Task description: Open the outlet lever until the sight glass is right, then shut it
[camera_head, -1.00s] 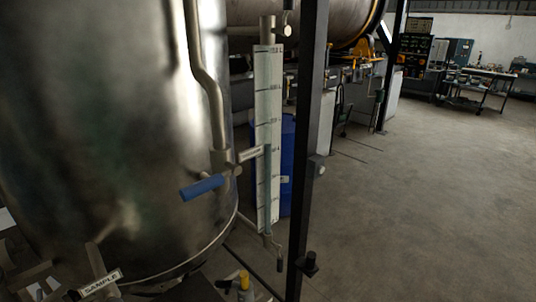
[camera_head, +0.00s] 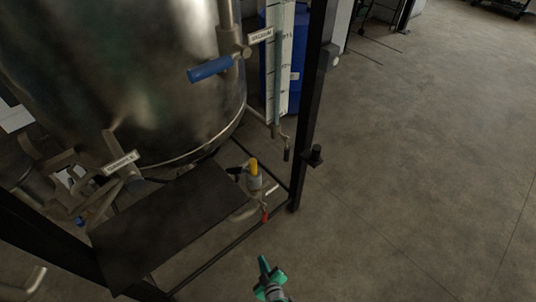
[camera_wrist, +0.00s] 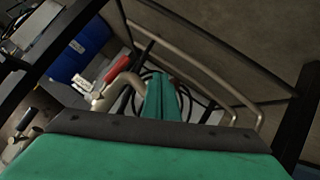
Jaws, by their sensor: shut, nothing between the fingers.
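The scaled sight glass (camera_head: 280,60) stands right of the steel tank, its top cut off; I cannot read a level in it. A small red lever (camera_head: 264,215) hangs at the low pipe under the tank, below a yellow-topped fitting (camera_head: 254,168). A red handle also shows in the wrist view (camera_wrist: 118,68), left of my fingers. I see no readable label marking the outlet lever. My green gripper (camera_head: 265,264) is shut and empty, below and apart from the red lever in the head view. My fingertips also show in the wrist view (camera_wrist: 162,82).
The steel tank (camera_head: 120,75) fills the upper left. A blue lever (camera_head: 211,68) sticks out beside it. A dark plate (camera_head: 165,225) lies below the tank. A black post (camera_head: 312,110) and low frame bars bound the rig. Bare floor (camera_head: 420,170) is open at right.

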